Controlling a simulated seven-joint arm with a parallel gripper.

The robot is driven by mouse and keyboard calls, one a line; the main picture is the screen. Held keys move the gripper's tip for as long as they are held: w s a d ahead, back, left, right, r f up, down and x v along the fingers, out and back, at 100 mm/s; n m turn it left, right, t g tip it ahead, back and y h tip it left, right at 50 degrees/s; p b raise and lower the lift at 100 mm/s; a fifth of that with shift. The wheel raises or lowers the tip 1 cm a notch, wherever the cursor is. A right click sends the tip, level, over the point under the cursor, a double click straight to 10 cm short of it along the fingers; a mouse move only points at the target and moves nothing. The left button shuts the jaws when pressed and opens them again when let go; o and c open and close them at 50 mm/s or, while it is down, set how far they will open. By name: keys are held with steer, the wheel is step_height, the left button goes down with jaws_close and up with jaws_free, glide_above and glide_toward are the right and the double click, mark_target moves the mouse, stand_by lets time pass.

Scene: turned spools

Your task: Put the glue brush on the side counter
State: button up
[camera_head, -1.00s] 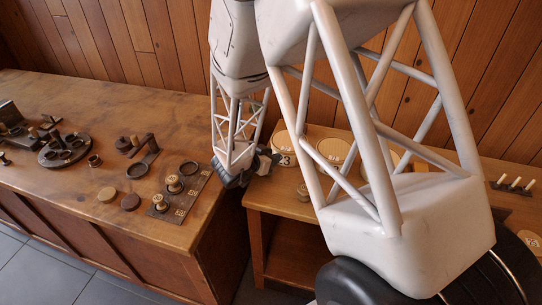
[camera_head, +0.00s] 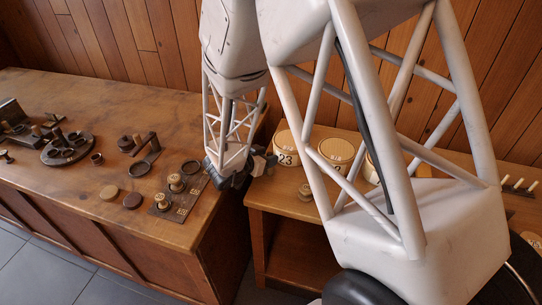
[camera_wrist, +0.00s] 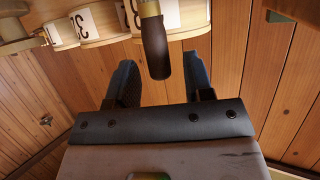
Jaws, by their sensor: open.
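A dark-handled tool with a brass-coloured collar (camera_wrist: 155,45), which looks like the glue brush, shows at the top middle of the wrist view. Its dark end lies between the spread fingers of my gripper (camera_wrist: 160,62), with a gap on each side. Its other end runs out of the frame. My gripper (camera_head: 262,162) is open beside the left end of the lower counter (camera_head: 272,199), which is probably the side counter. I cannot make out the brush in the head view.
The long bench (camera_head: 60,100) at left carries spools, rings and metal fittings. White pegs (camera_head: 518,184) stand at far right. My arm covers much of the counter.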

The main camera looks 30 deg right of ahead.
step_height(320, 180, up, 8)
steer(key=a, duration=0.1)
steer(key=shift+s+a+f, duration=0.2)
steer(key=shift+s, duration=0.05)
stand_by(0.7)
steer(key=w+a+r+n+t+y, duration=0.3)
steer(key=a+r+n+t+y, duration=0.25)
steer(key=a+r+y, duration=0.3)
steer(key=s+a+r+n+y, duration=0.4)
steer(key=s+a+r+y, duration=0.1)
steer(key=s+r+n+g, duration=0.1)
steer(key=s+n+g, duration=0.1)
steer(key=s, duration=0.9)
steer(key=s+d+r+n+g, duration=0.1)
steer(key=s+g, duration=0.4)
steer(key=s, duration=0.7)
steer(key=shift+d+r+n+h, duration=0.35)
steer(key=shift+r+n, duration=0.35)
steer(key=shift+n, duration=0.15)
steer(key=shift+s, duration=0.1)
